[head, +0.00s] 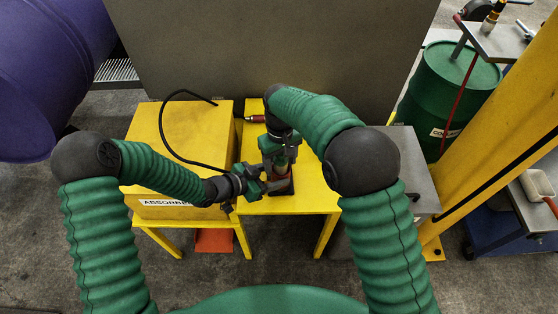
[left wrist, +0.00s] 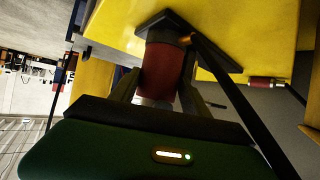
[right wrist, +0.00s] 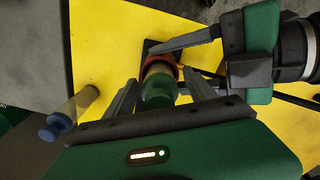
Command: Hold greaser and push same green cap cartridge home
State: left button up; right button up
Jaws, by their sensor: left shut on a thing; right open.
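The greaser stands upright on a dark base plate (left wrist: 215,50) on the yellow table; its red barrel (left wrist: 165,75) fills the left wrist view's middle. My left gripper (head: 272,185) is shut on the barrel from the side. The cartridge with a green cap (right wrist: 158,90) stands upright in the top of the greaser, with some pale body showing between cap and red rim (right wrist: 163,66). My right gripper (right wrist: 160,88) is open above, its fingers on either side of the cap. How deep the cartridge sits cannot be told.
A yellow box (head: 180,140) with a black cable stands left of the greaser. A red-handled tool (head: 256,118) lies behind. A yellow post (head: 500,130) rises at the right.

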jog(key=shift+r, duration=0.1)
notch_tip(320, 180, up, 12)
jog(key=shift+w+a+f, duration=0.1)
dwell(0.4)
jog(key=shift+c, duration=1.1)
jog(key=r+m, duration=0.1)
jog(key=m, duration=0.1)
jog(key=shift+r+m, duration=0.4)
jog(key=c, duration=0.5)
jog(key=shift+r+m, duration=0.15)
jog(key=shift+m, duration=0.35)
jog(key=shift+c, duration=1.1)
jog(key=shift+s+f, duration=0.2)
jog(key=shift+f, duration=0.05)
jog(key=shift+c, duration=1.3)
jog(key=shift+f, duration=2.6)
grip_shut()
